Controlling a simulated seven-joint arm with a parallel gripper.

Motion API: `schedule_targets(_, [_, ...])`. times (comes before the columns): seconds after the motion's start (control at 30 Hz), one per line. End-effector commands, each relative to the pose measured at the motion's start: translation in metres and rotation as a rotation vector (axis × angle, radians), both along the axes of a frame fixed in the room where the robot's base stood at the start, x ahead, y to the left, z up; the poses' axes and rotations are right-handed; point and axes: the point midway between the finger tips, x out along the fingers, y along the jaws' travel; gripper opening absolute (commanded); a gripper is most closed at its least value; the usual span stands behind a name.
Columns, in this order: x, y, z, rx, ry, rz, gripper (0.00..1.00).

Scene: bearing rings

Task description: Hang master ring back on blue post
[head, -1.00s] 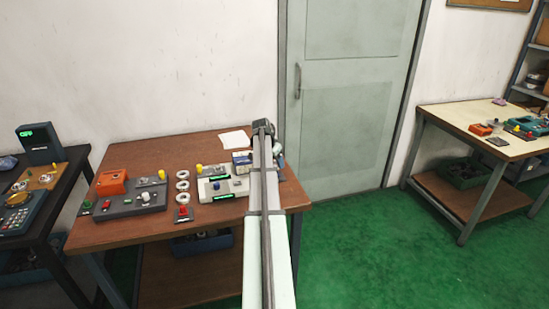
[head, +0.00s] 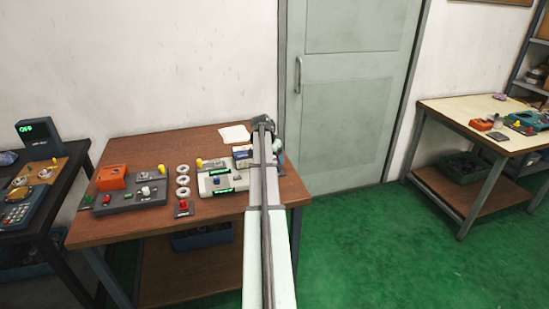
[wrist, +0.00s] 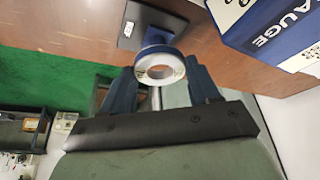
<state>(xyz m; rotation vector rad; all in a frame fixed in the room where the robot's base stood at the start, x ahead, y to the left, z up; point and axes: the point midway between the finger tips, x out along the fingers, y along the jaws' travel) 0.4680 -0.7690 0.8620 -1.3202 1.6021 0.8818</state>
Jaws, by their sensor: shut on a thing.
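In the wrist view a pale, silvery ring (wrist: 179,69) sits between the two blue fingers of my gripper (wrist: 163,72), which is shut on it. Its open hole faces the camera. The blue post (wrist: 156,36) rises from a dark square base (wrist: 128,30) just beyond the ring. The ring overlaps the post in the picture; I cannot tell whether it is around the post or only in front of it. In the head view my arm hides the ring, the post and the fingertips.
A blue and white gauge box (wrist: 262,35) stands close on the right in the wrist view.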

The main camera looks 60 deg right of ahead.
Motion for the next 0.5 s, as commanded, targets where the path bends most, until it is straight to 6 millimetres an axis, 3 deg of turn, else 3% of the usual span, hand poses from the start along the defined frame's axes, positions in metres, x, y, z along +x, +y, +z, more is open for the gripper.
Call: schedule_targets(0.5, [-0.0001,0.0,-0.0082,0.0,0.0,0.0,0.15])
